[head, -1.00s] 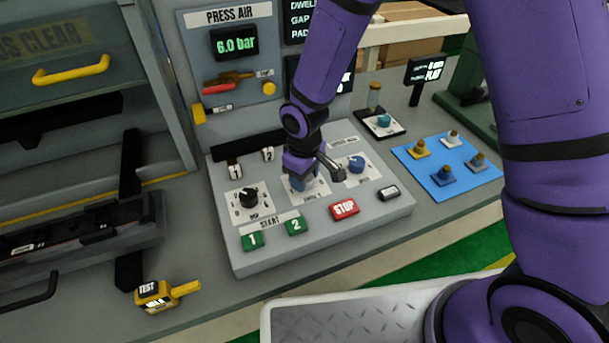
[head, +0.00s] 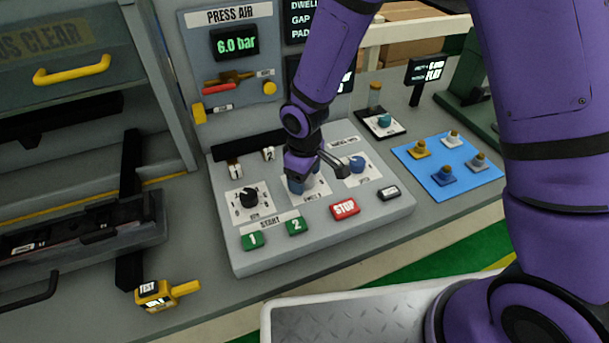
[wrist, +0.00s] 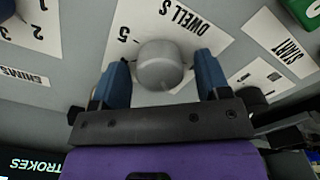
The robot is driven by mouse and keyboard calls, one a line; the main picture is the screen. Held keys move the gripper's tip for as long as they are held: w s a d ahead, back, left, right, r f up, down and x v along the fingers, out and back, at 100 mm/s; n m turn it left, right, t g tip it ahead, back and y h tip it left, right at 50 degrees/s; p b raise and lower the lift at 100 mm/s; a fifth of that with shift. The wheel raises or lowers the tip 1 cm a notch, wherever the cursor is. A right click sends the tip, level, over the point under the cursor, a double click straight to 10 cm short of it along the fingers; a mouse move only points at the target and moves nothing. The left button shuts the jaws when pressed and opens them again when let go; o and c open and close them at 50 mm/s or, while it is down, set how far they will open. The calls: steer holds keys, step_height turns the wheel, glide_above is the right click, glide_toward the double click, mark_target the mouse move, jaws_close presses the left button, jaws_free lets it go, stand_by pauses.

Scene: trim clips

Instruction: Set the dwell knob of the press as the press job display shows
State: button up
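The dwell knob (wrist: 160,65) is a grey round knob on a white plate marked "DWELL S" (wrist: 178,18); a "5" shows beside it. In the wrist view my gripper (wrist: 162,72) has its two blue fingers on either side of the knob, with a narrow gap visible at each side. In the head view my gripper (head: 297,186) is low over the middle plate (head: 317,188) of the press panel and hides the knob. The knob's pointer is not clear. The press job display (head: 299,22) shows "DWELL", "GAP" and "PAD"; my arm hides its values.
Green start buttons (head: 296,226) and a red STOP button (head: 344,208) lie in front. A blue mat (head: 437,178) with several small knobbed pieces is at right.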

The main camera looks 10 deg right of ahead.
steer(key=shift+r, duration=0.1)
step_height(320, 180, up, 11)
steer(key=shift+f, duration=0.2)
stand_by(0.5)
steer(key=s+d+r+m+t, duration=0.1)
steer(key=s+d+r+m, duration=0.15)
steer(key=d+r, duration=0.5)
steer(key=s+d+r+m+t, duration=0.2)
steer(key=d+r+m, duration=0.1)
steer(key=d+r, duration=0.5)
steer(key=s+d+r+m+t, duration=0.2)
steer(key=s+d+r+m, duration=0.3)
steer(key=s+d+r, duration=0.4)
steer(key=s, duration=0.5)
steer(key=shift+s+d+r, duration=0.2)
